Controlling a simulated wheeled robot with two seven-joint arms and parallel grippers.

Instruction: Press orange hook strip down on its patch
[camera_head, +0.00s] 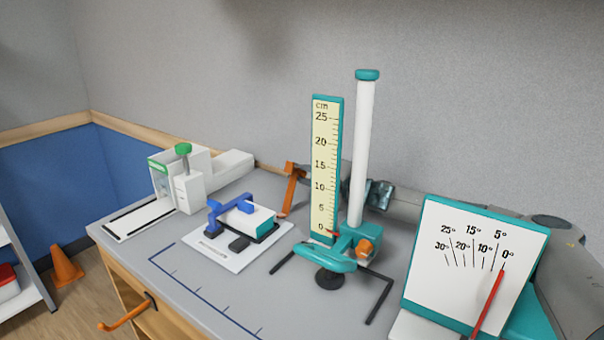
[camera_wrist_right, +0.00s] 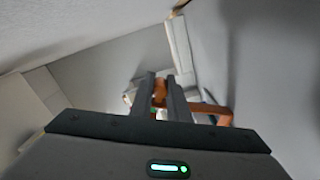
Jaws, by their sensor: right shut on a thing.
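The orange strip (camera_head: 291,188) stands behind the tall ruler, bent at its top, with its lower end near the tabletop. Its part behind the ruler and post is hidden. My right gripper (camera_head: 379,195) reaches in from the right, behind the white post, its fingertips hidden there. In the right wrist view, the two dark fingers (camera_wrist_right: 163,93) are closed, with orange (camera_wrist_right: 160,86) between them. A bent orange piece (camera_wrist_right: 222,113) also shows just right of the fingers. I cannot make out the strip's patch or whether the strip touches it. My left gripper is not in view.
The teal ruler stand (camera_head: 325,167) and its post (camera_head: 363,150) stand in front of my right gripper. An angle dial board (camera_head: 472,262) is at right. A blue clamp device (camera_head: 232,210) and a white-green instrument (camera_head: 187,182) stand left. The front-left tabletop is clear.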

